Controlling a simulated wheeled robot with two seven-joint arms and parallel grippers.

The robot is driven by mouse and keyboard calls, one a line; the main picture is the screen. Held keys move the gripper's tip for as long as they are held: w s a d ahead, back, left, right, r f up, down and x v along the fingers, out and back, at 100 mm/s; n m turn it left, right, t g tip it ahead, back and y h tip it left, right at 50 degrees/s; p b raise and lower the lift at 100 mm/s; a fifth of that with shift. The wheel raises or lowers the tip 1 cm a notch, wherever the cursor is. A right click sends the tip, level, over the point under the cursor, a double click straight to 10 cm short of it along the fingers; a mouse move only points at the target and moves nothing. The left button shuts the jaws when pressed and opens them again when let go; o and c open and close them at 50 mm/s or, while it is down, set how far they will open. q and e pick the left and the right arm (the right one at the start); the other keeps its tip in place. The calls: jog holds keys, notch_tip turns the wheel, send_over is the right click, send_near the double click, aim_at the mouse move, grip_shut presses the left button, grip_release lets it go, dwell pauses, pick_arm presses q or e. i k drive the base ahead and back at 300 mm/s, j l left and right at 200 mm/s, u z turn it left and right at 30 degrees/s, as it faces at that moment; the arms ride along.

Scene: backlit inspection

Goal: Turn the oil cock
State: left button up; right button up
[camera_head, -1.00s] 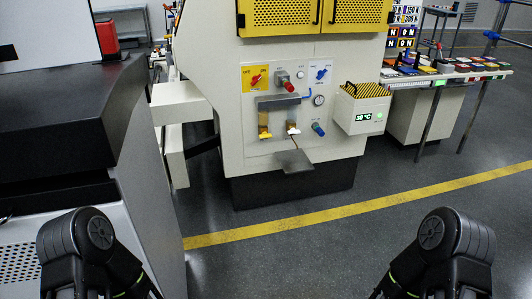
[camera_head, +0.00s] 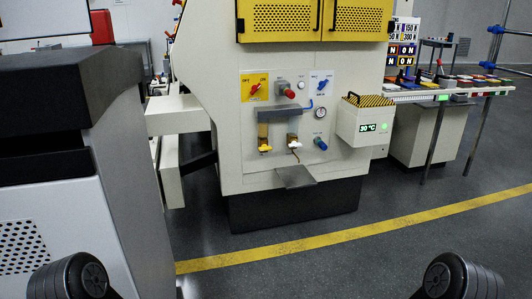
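A pale machine panel (camera_head: 305,165) in the middle of the view carries several controls. Low on it are a yellow-handled cock (camera_head: 265,149) under an amber sight tube (camera_head: 263,133), a white-handled cock (camera_head: 295,145), and a blue knob (camera_head: 320,144). Above are a red lever on a yellow plate (camera_head: 254,90), a red knob (camera_head: 289,93) and a blue lever (camera_head: 323,86). Labels are too small to read, so I cannot tell which is the oil cock. Parts of my two arms show at the bottom corners, well short of the panel. Both grippers are out of view.
A small drip tray (camera_head: 295,177) juts out below the panel. A box with a 30 °C display (camera_head: 364,128) sticks out at its right. A black-topped grey cabinet (camera_head: 130,190) stands close on the left. The floor past the yellow line (camera_head: 340,237) is clear.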

aim_at(264, 147)
jog(key=i+l+u, duration=0.1)
jog(key=i+l, duration=0.4)
jog(key=l, duration=0.15)
jog(key=i+l+u, duration=0.25)
jog(key=i+l, duration=0.2)
jog(key=l, duration=0.2)
jog(key=i+l+u, duration=0.1)
jog(key=i+l, duration=0.15)
jog(key=l, duration=0.15)
jog(key=i+l, duration=0.2)
jog(key=l, duration=0.15)
jog(key=u, duration=0.05)
